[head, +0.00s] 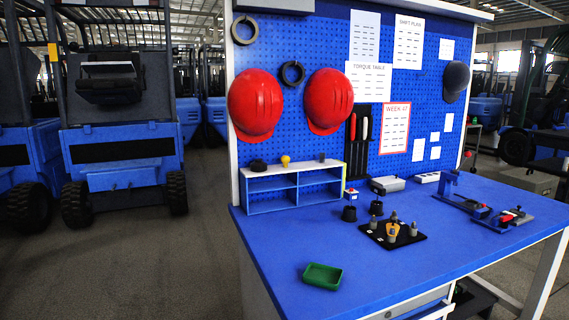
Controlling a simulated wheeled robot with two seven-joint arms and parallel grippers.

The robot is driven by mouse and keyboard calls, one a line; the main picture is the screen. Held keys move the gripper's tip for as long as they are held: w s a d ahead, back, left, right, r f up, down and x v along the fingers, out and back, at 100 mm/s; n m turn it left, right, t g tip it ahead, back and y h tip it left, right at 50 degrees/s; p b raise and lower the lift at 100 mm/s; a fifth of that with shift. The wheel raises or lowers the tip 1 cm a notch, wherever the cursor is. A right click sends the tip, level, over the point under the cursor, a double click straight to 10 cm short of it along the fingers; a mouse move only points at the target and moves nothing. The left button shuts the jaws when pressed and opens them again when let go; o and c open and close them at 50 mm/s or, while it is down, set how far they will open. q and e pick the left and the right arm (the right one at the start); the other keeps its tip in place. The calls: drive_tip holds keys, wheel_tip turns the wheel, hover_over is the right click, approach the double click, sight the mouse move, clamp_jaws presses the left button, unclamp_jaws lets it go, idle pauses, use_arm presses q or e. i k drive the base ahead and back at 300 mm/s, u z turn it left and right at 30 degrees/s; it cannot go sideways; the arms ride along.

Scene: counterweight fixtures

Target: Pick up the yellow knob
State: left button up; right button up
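A small yellow knob (285,160) stands on top of the low blue and white shelf unit (292,186) at the back left of the blue workbench. Another yellow-orange piece (392,230) is on the black fixture plate (410,240) in the middle of the bench, among several grey posts. Neither of my grippers is in view.
A green tray (322,277) lies near the front left of the workbench (350,250). Two dark cylinders (349,213) (376,207) stand before the shelf. A pegboard with red helmets (255,104) rises behind. The bench's front middle is clear.

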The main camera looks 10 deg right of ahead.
sight(286, 159)
drive_tip(key=u, duration=0.9)
drive_tip(key=i, duration=4.05)
drive_tip(key=z, duration=1.75)
